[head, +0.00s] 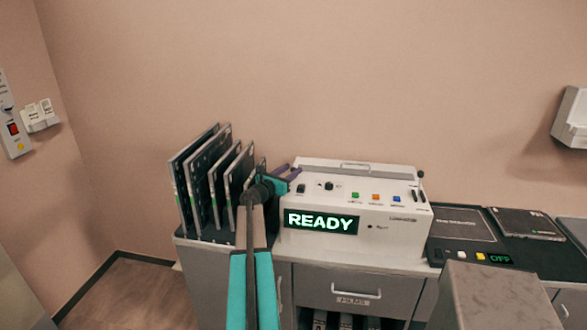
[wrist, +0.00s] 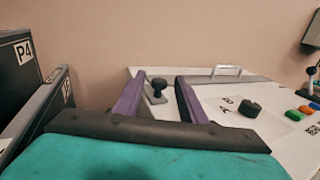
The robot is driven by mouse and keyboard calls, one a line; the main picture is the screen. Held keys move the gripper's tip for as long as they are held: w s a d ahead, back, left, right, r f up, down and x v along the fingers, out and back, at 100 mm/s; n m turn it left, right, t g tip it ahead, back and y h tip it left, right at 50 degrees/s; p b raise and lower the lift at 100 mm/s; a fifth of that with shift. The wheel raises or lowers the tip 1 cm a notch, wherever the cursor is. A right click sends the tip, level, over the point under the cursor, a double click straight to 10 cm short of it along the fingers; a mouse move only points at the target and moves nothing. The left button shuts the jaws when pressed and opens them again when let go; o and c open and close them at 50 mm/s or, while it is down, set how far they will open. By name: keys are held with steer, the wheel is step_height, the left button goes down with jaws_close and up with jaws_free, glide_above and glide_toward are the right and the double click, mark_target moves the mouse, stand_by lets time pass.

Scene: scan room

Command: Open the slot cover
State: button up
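The white scanner unit (head: 355,205) stands on the cabinet, its lit display (head: 320,222) reading READY. A silver bar handle (head: 355,167) is at the back of its top; it also shows in the wrist view (wrist: 227,70). A black knob on a small metal plate (wrist: 157,86) is at the left end of the top. I cannot tell for sure which part is the slot cover. My gripper (head: 287,170) is over the unit's left end, its purple fingers (wrist: 157,78) apart and empty. The knob appears in the gap between them; I see no contact.
Several dark plates (head: 205,180) stand upright in a rack close left of my gripper. Coloured buttons (head: 375,197) and a black dial (wrist: 250,108) are on the unit's top. A dark panel (head: 460,225) lies to the right. Above the unit is free room.

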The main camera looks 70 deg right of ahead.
steer(key=shift+x, duration=1.15)
jaws_close()
